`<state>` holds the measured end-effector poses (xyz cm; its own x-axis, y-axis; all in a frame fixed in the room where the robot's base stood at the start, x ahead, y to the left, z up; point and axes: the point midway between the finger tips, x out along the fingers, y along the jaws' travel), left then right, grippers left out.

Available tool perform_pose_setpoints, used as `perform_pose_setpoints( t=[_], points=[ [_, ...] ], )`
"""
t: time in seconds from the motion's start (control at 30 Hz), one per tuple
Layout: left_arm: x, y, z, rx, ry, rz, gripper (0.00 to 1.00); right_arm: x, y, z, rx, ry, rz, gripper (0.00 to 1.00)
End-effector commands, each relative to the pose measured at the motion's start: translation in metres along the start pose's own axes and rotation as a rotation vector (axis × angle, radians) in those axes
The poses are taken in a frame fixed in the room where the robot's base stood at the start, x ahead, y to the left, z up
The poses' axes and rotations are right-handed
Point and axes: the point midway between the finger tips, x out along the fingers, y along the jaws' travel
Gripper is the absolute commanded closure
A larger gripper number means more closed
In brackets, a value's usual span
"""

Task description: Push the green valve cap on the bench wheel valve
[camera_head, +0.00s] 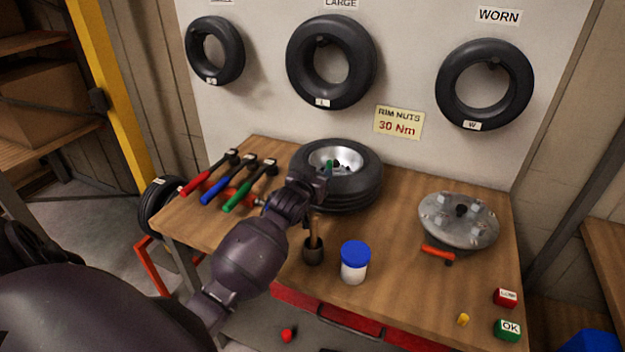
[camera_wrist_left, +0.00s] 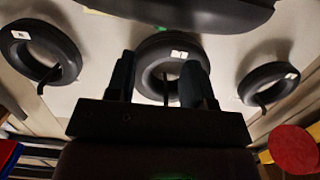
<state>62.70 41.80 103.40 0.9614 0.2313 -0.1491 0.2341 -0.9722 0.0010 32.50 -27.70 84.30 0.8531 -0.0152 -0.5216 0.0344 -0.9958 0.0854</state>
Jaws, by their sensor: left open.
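The bench wheel (camera_head: 362,190) lies flat on the wooden bench, a black tyre around a silver rim. A small green spot, which looks like the valve cap (camera_head: 329,164), shows at the rim's inner left, close to the fingertips. My left gripper (camera_head: 326,173) reaches over the near left side of the tyre, open. Whether it touches the cap cannot be told. My right gripper is not in view.
A metal hub plate (camera_head: 459,220) sits right. Tyres hang on the board, the large one (camera_head: 331,62) behind the wheel.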

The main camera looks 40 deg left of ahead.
Motion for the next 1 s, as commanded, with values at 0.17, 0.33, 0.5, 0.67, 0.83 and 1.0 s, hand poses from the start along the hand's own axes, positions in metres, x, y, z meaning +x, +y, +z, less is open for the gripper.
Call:
perform_pose_setpoints(
  t=[0.17,0.33,0.5,0.67,0.83,1.0],
  points=[
    [-0.022,0.000,0.001,0.000,0.000,0.000,0.52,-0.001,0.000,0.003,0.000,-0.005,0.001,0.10],
    [-0.031,0.000,0.000,0.001,-0.001,0.000,0.52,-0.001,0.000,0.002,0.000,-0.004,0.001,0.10],
    [-0.033,0.000,0.000,0.001,0.000,0.000,0.52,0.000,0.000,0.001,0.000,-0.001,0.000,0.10],
    [-0.033,0.000,0.000,0.001,0.000,0.000,0.52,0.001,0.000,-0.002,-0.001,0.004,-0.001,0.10],
    [-0.033,0.000,0.000,0.001,0.000,0.000,0.52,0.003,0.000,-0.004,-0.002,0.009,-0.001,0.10],
    [-0.033,0.000,0.000,0.001,0.000,0.000,0.52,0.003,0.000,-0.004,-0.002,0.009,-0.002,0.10]
  ],
)
